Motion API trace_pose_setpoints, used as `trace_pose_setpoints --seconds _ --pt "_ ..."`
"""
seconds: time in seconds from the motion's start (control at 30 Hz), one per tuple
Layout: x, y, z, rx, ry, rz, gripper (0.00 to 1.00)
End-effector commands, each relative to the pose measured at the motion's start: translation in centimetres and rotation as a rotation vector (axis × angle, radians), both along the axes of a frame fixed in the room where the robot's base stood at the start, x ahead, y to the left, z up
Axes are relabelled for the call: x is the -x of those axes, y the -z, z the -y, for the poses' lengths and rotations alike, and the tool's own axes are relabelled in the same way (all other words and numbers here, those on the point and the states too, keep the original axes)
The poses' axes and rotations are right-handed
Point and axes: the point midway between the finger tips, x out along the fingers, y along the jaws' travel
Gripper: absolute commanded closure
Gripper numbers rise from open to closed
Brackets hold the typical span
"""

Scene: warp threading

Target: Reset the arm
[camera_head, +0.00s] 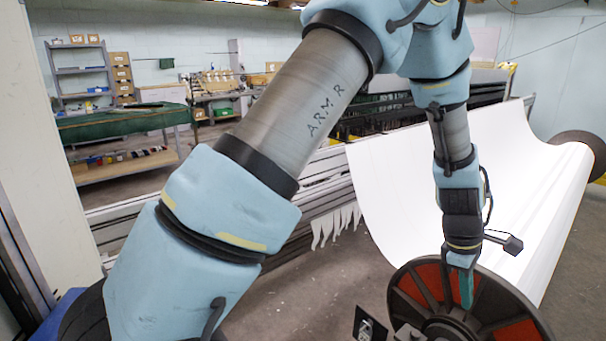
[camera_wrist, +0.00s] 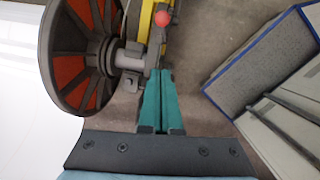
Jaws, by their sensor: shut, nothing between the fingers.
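My arm reaches across the head view and bends down at the right. My gripper (camera_head: 466,292) points down in front of a large dark reel (camera_head: 432,290) with red panels. In the wrist view my gripper (camera_wrist: 160,76) shows as two teal fingers, shut together with nothing between them. The reel (camera_wrist: 84,60) lies just left of the fingertips there, with its grey hub and shaft close to them. I cannot tell whether the fingertips touch the shaft.
A wide white sheet (camera_head: 400,190) hangs behind the reel. A yellow bar (camera_wrist: 146,20) and a red knob (camera_wrist: 160,19) stand beyond the fingertips. A blue-edged grey panel (camera_wrist: 250,75) is at the right in the wrist view. Shelves (camera_head: 82,70) and a green-topped table (camera_head: 120,122) are far back left.

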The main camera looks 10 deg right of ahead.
Motion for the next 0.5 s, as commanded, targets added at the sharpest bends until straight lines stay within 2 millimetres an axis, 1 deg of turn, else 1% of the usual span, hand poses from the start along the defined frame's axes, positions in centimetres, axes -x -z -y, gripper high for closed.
trace_pose_setpoints --seconds 0.03,0.07,0.1,0.17,0.2,0.27,0.3,0.37,0.4,0.47,0.5 --pt "-2.1 -0.9 -1.8 0.002 0.015 0.026 1.00" --pt "-3.2 -1.4 -3.1 0.002 0.033 0.044 1.00" --pt "-4.9 -2.1 -5.1 0.001 0.066 0.071 1.00" --pt "-7.3 -3.3 -8.6 -0.004 0.119 0.114 1.00" --pt "-8.8 -4.1 -11.1 -0.011 0.156 0.143 1.00" --pt "-10.6 -5.2 -14.9 -0.024 0.215 0.184 1.00" --pt "-11.6 -5.9 -17.6 -0.035 0.254 0.209 1.00" --pt "-12.7 -6.9 -21.8 -0.056 0.316 0.244 1.00" --pt "-13.2 -7.5 -24.6 -0.071 0.357 0.265 1.00" --pt "-13.5 -8.4 -28.8 -0.097 0.422 0.294 1.00" --pt "-13.4 -8.9 -31.6 -0.116 0.464 0.308 1.00"
